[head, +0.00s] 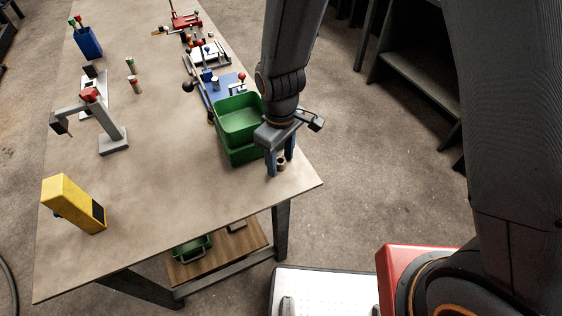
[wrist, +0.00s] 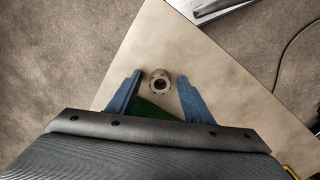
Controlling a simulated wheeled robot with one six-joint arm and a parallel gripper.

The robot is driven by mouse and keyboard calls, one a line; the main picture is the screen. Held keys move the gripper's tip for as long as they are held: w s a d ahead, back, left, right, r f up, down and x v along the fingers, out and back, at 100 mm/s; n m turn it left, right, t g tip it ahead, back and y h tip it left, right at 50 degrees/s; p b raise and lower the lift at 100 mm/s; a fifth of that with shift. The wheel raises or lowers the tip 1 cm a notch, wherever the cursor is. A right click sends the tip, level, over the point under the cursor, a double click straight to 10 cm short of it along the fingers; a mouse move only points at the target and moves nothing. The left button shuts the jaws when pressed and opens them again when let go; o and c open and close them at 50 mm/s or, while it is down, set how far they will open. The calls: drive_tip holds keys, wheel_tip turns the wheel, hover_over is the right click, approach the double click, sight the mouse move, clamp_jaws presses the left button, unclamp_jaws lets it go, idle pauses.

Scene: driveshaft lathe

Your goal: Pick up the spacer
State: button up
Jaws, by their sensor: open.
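The spacer (wrist: 152,81) is a small tan ring with a dark centre hole. In the wrist view it sits on the table between the tips of my gripper's two blue fingers, with a gap on each side. My gripper (wrist: 157,92) is open and empty. In the head view my gripper (head: 280,165) points down near the table's right corner, and the spacer (head: 281,164) shows between its fingers, partly hidden by them.
Stacked green bins (head: 240,122) stand close beside my gripper. The table (head: 185,190) holds a yellow block (head: 73,203), a grey stand (head: 113,141), a blue cup (head: 88,42) and several fixtures toward the back. The table's middle is clear. Its right edge is near the spacer.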

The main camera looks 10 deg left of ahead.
drive_tip(key=c, duration=1.2)
drive_tip(key=shift+o, duration=0.2)
